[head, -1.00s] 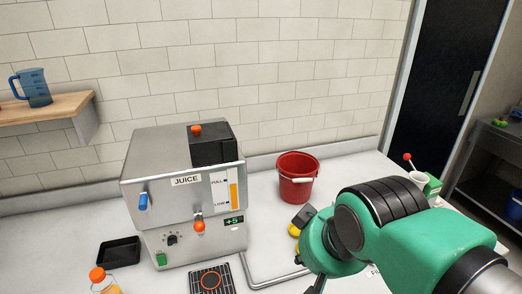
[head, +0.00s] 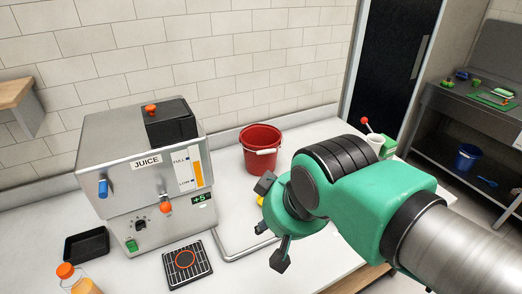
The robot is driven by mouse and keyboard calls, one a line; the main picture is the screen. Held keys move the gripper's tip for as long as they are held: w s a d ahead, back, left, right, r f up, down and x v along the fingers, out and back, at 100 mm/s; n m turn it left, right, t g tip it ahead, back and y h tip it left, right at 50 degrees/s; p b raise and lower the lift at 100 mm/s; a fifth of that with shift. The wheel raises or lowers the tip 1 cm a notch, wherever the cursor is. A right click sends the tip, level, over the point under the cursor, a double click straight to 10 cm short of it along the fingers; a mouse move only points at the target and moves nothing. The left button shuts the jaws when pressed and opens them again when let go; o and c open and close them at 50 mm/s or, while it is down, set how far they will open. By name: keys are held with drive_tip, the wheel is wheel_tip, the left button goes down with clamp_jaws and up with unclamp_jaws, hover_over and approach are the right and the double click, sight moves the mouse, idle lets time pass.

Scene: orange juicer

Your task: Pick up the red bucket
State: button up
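The red bucket (head: 259,150) stands upright on the white counter, right of the juicer and near the tiled wall. Its pale handle hangs down across its front. My gripper (head: 268,223) is in front of the bucket and lower in the picture, apart from it. Its two dark fingers are spread, one toward the bucket and one toward the counter's front. Nothing shows between the fingers. The green wrist hides part of the counter behind it.
The steel juicer (head: 145,172) stands left of the bucket, with a drip grate (head: 189,264) in front. A black tray (head: 87,244) and an orange-capped bottle (head: 75,280) are at left. A yellow item is partly hidden by my gripper.

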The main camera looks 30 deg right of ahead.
drive_tip(key=o, duration=0.4)
drive_tip(key=w+d+r+m+g+p, duration=0.1)
drive_tip(key=w+d+r+m+p, duration=0.3)
drive_tip(key=w, duration=0.6)
drive_tip(key=w+d+r+m+g+p, duration=0.1)
drive_tip(key=w+d+r+m+p, duration=0.15)
drive_tip(key=w+p, duration=0.5)
drive_tip(key=w+d+r+m+g+p, duration=0.1)
drive_tip(key=w+d+r+m+p, duration=0.25)
drive_tip(key=w, duration=0.85)
drive_tip(key=w+d+f+m+g+p, duration=0.1)
drive_tip(key=w+d+f+m+p, duration=0.2)
drive_tip(key=w+d+f+p, duration=0.1)
drive_tip(key=w+d+f+m+p, duration=0.4)
drive_tip(key=w+d+f, duration=0.2)
drive_tip(key=w, duration=0.3)
drive_tip(key=w+d+f+m+g+p, duration=0.1)
drive_tip(key=w+d+f+m+p, duration=0.2)
drive_tip(key=w+d+f+p, duration=0.2)
drive_tip(key=shift+w+f+m+g, duration=0.3)
drive_tip(key=shift+w+f, duration=0.25)
drive_tip(key=shift+w, duration=0.15)
